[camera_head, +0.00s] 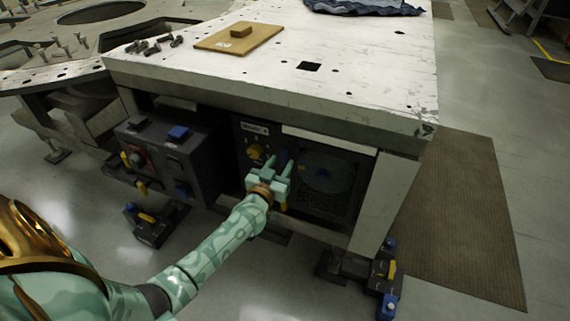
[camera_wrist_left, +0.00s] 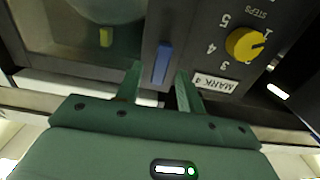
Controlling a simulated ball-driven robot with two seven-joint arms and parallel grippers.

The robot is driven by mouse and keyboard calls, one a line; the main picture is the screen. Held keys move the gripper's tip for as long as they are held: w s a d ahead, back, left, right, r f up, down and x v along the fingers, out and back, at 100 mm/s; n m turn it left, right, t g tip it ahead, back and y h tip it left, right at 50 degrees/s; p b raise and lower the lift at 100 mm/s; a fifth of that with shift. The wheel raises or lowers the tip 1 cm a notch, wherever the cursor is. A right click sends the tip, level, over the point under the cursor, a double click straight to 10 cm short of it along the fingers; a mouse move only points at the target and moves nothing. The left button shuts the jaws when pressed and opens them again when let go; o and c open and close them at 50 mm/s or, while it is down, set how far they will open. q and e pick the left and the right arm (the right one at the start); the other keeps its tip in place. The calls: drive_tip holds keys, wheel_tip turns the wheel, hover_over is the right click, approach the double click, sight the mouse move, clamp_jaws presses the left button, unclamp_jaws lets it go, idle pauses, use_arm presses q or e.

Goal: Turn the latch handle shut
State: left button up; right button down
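A blue upright handle (camera_wrist_left: 162,62), which I take as the latch handle, sits on a dark strip between a glass-fronted door (camera_wrist_left: 75,35) and a dial panel in the left wrist view. In the head view, the handle (camera_head: 283,157) shows small and partly hidden by my gripper. My left gripper (camera_head: 279,164) is in front of it under the table. In the left wrist view its two fingers (camera_wrist_left: 160,88) are apart, one on each side of the handle's lower end. I cannot tell if they touch it. My right gripper is not in view.
A yellow knob (camera_wrist_left: 245,44) with step numbers is right of the handle in the left wrist view. The white tabletop (camera_head: 370,60) overhangs the panel. A dark box with a blue switch (camera_head: 179,132) stands to the left. A brown mat (camera_head: 455,220) lies on the floor at right.

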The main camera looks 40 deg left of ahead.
use_arm(q)
drive_tip(key=shift+x, duration=1.15)
drive_tip(key=shift+r, duration=0.1)
drive_tip(key=shift+c, duration=0.4)
clamp_jaws()
